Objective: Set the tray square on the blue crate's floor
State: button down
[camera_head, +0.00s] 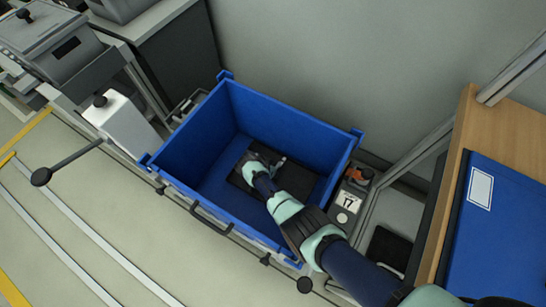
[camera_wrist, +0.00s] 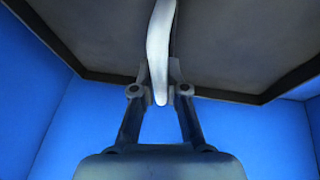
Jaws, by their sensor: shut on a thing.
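The dark, flat tray (camera_head: 302,182) is inside the blue crate (camera_head: 290,112), low down and toward its right side in the head view. My gripper (camera_head: 268,163) reaches down into the crate over the tray, and my arm hides part of the tray. In the wrist view the tray (camera_wrist: 250,50) fills the upper part, with its rim running across the picture. My gripper (camera_wrist: 160,92) is shut on a pale, narrow part at the tray, which looks like a grip. Whether the tray's underside touches the crate floor cannot be told.
The crate's blue walls (camera_wrist: 38,95) stand close around the tray. A strip of blue floor (camera_head: 216,186) shows at the tray's left. A label marked 17 (camera_head: 349,200) is right of the crate. A wooden bench (camera_head: 500,130) stands at the far right.

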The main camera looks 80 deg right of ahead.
jog(key=shift+w+a+r, duration=0.1)
jog(key=c, duration=1.6)
grip_release()
jog(key=shift+f, duration=0.2)
jog(key=o, duration=0.4)
jog(key=shift+r, duration=0.1)
jog(key=shift+r, duration=0.35)
jog(key=p+v, duration=0.7)
jog(key=v, duration=0.4)
jog(key=shift+r, duration=0.2)
jog(key=shift+a, duration=0.1)
